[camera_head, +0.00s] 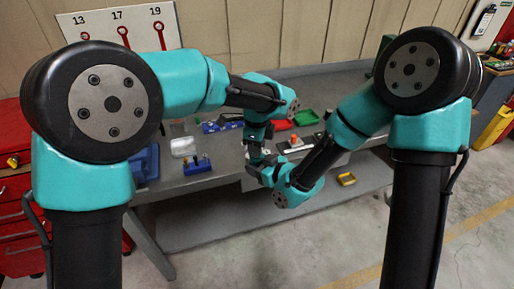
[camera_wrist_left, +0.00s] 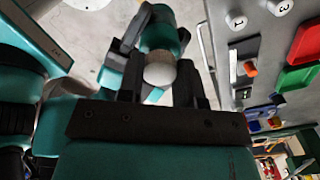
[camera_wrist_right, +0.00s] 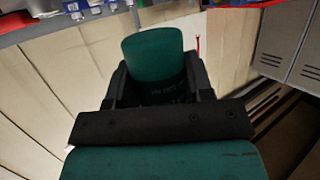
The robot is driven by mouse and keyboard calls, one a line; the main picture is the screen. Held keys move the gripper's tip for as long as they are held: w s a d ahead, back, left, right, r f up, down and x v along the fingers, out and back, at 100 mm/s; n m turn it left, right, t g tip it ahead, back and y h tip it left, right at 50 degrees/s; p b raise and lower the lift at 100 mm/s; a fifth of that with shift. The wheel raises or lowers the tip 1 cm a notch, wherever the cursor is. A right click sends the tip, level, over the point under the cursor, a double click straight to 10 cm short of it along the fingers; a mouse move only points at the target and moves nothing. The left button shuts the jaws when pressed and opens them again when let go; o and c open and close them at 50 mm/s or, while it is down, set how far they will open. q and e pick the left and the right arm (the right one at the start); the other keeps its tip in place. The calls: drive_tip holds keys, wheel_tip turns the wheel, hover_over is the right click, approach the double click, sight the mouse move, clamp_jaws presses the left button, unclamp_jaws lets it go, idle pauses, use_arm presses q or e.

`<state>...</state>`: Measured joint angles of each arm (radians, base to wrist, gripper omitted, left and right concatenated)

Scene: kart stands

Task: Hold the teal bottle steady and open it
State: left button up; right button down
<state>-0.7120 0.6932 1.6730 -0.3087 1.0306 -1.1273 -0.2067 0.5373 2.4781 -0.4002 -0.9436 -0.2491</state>
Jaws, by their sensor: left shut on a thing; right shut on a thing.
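The teal bottle (camera_wrist_right: 152,60) shows in the right wrist view as a dark teal cylinder between the fingers of my right gripper (camera_wrist_right: 158,88), which is shut on it. In the left wrist view a round white cap (camera_wrist_left: 160,72) with a pale ribbed edge sits between the fingers of my left gripper (camera_wrist_left: 165,88), which is shut on it. In the head view my left gripper (camera_head: 258,132) is above my right gripper (camera_head: 266,172), close together in front of the bench. The bottle is mostly hidden there, and I cannot tell whether cap and bottle still touch.
The grey bench (camera_head: 180,187) carries a blue rack (camera_head: 196,166), a green tray (camera_head: 305,117), a red tray (camera_head: 281,125) and a small orange-topped piece (camera_head: 294,141). A yellow item (camera_head: 347,179) lies below the bench top. A red cabinet (camera_head: 14,215) stands at left.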

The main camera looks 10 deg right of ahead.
use_arm(q)
drive_tip(key=shift+r, duration=0.7)
drive_tip(key=shift+r, duration=2)
use_arm(e)
drive_tip(key=shift+a, duration=0.1)
